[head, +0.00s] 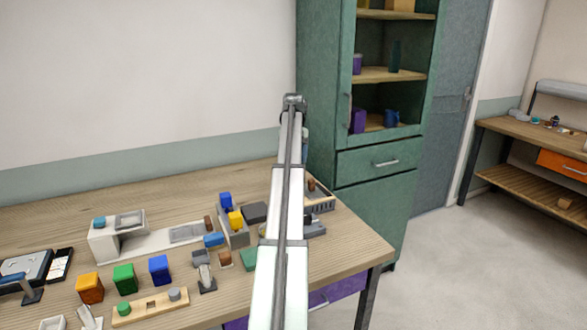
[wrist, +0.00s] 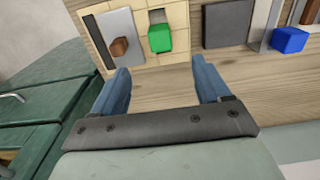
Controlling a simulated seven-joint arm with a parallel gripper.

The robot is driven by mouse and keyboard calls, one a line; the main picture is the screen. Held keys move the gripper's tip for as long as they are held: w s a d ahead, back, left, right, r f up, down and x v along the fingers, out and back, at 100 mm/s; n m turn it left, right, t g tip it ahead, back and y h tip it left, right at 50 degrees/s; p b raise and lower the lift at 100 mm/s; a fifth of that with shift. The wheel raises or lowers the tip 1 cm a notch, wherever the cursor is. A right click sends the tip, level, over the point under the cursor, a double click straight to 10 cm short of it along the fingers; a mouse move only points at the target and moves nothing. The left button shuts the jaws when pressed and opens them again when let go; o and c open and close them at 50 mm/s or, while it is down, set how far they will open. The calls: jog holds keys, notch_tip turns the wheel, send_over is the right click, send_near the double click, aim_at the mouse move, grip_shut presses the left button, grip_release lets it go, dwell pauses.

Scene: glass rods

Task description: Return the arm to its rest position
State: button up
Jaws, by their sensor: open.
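My arm rises through the middle of the head view, from the bottom edge to a grey joint in front of the wall. My gripper is hidden behind the arm there. In the wrist view my gripper (wrist: 161,78) is open, its two blue fingers wide apart with nothing between them. The fingers are over bare wood of the workbench (wrist: 165,101). A green block (wrist: 160,38) on a beige tiled tray (wrist: 180,59) lies just beyond the fingertips. A brown block (wrist: 120,47) sits beside it on a grey plate.
A blue block (wrist: 289,40) is at the right of the wrist view. The bench (head: 347,246) holds several coloured blocks, including an orange one (head: 89,288), and grey fixtures left of my arm. A green cabinet (head: 372,205) stands right behind the bench. Floor at right is clear.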

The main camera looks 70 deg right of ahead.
jog(key=shift+r, duration=0.55)
